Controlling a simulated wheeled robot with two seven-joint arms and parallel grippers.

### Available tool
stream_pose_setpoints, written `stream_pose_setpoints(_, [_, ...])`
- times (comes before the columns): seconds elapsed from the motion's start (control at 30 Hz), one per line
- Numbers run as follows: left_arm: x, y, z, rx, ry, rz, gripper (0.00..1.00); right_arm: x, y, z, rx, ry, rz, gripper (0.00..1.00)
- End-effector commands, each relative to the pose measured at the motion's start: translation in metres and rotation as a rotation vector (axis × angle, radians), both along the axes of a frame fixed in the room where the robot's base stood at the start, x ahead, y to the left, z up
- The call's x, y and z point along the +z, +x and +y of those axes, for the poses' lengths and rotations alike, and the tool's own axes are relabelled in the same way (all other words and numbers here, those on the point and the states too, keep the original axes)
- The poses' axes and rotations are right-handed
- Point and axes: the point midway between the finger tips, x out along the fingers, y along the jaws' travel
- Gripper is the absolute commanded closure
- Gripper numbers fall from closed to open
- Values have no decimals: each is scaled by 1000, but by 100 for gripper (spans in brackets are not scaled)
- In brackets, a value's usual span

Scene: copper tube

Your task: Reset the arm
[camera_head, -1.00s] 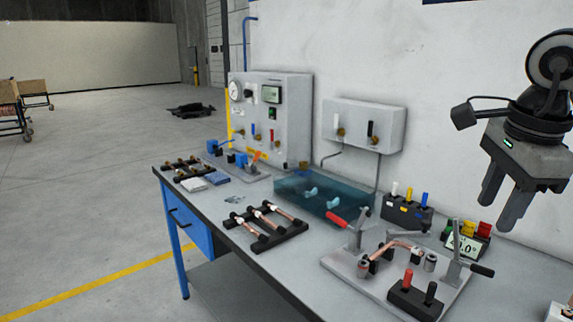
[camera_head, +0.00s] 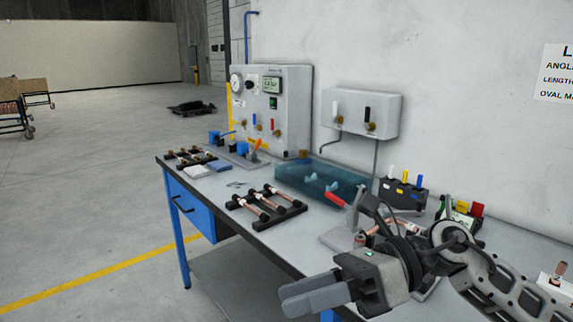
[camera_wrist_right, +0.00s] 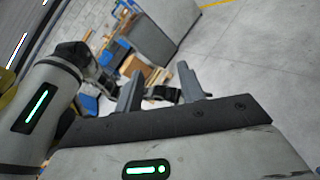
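My right gripper (camera_head: 288,300) is in front of the workbench's near edge in the head view, low in the picture, with its fingers pointing left. In the right wrist view its two fingers (camera_wrist_right: 157,88) stand apart with a gap between them. Nothing is held; the dark shapes behind the gap look like background. My right forearm crosses the right end of the bench and hides part of the bending fixture (camera_head: 340,238). My left gripper does not show in the head view.
The workbench (camera_head: 222,232) carries a rack of copper tubes (camera_head: 265,208), a blue-tinted water tank (camera_head: 322,183), a gauge panel (camera_head: 290,110) and a block with coloured handles (camera_head: 403,192). A valve box (camera_head: 361,108) is on the wall. Open floor (camera_head: 90,220) lies left.

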Motion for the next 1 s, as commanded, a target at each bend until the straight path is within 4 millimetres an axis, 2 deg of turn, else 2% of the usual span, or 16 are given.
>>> stream_pose_setpoints(0.03, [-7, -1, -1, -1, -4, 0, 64, -7, -5, 11, -47, 141, 158, 61])
stream_pose_setpoints(0.1, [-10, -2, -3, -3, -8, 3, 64, -6, -1, 17, -134, 329, 388, 61])
stream_pose_setpoints(0.17, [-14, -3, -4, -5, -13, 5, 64, -10, 8, 14, -220, 479, 595, 61])
stream_pose_setpoints(0.27, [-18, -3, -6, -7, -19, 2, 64, -36, 29, -4, -384, 706, 962, 61])
stream_pose_setpoints(0.37, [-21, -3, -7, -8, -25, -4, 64, -89, 46, -32, -570, 907, 1347, 61])
stream_pose_setpoints(0.4, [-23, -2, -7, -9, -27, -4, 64, -118, 49, -45, -651, 979, 1504, 61])
stream_pose_setpoints(0.47, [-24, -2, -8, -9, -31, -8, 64, -160, 46, -62, -765, 1071, 1715, 61])
stream_pose_setpoints(0.5, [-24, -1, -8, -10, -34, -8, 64, -188, 41, -72, -837, 1124, 1844, 61])
stream_pose_setpoints(0.6, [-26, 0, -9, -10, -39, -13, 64, -255, 16, -93, -1009, 1231, 2136, 61])
stream_pose_setpoints(0.7, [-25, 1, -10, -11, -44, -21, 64, -308, -17, -106, -1158, 1308, 2373, 61])
stream_pose_setpoints(0.77, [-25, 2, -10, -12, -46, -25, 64, -332, -36, -111, -1232, 1340, 2482, 61])
stream_pose_setpoints(0.8, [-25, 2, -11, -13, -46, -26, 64, -345, -48, -113, 1265, -1349, -2529, 61])
stream_pose_setpoints(0.9, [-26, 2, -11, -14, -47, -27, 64, -365, -70, -117, 1237, -1272, -2431, 61])
stream_pose_setpoints(1.0, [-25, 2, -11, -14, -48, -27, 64, -373, -80, -118, 1221, -1237, -2386, 61])
